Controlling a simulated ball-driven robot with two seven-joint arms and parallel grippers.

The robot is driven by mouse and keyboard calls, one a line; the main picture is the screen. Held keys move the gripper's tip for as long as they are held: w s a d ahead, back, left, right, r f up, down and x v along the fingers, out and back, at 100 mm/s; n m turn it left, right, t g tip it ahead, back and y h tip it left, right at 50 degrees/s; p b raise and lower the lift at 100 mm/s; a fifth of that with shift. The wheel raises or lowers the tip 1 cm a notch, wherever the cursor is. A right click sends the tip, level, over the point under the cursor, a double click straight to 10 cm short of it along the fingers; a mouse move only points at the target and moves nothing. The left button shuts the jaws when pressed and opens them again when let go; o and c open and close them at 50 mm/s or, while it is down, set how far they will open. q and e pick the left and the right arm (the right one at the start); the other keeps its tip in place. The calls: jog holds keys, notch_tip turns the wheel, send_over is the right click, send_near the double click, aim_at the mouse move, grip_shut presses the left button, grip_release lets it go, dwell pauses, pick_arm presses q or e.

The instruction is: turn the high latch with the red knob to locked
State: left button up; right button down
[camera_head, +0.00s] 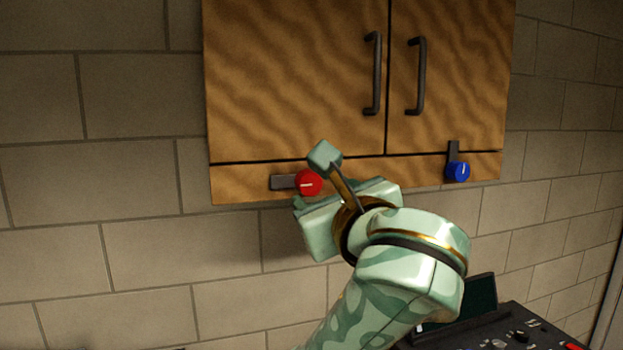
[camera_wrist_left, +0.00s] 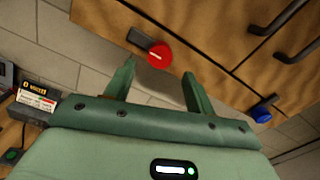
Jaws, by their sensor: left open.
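The red knob (camera_head: 308,182) sits on the lower rail of a wooden wall cabinet, left of centre. Its dark latch bar (camera_head: 282,183) lies level, pointing left, and the knob carries a pale mark. My left gripper (camera_head: 317,178) is open just in front of and beside the knob, tilted. In the wrist view the red knob (camera_wrist_left: 160,55) shows beyond the gap between the two fingers (camera_wrist_left: 158,72), apparently not gripped. The second finger is mostly hidden in the head view. My right gripper is not in view.
A blue knob (camera_head: 458,171) with an upright dark bar is at the right of the same rail. Two cabinet doors with dark handles (camera_head: 373,73) are shut above. Dark equipment (camera_head: 505,335) stands below right. The wall left of the cabinet is clear.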

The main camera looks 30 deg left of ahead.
aim_at(311, 185)
pick_arm(q)
jog(key=x, duration=0.6)
jog(key=shift+p, duration=0.3)
jog(key=shift+c, duration=0.3)
jog(key=c, duration=0.9)
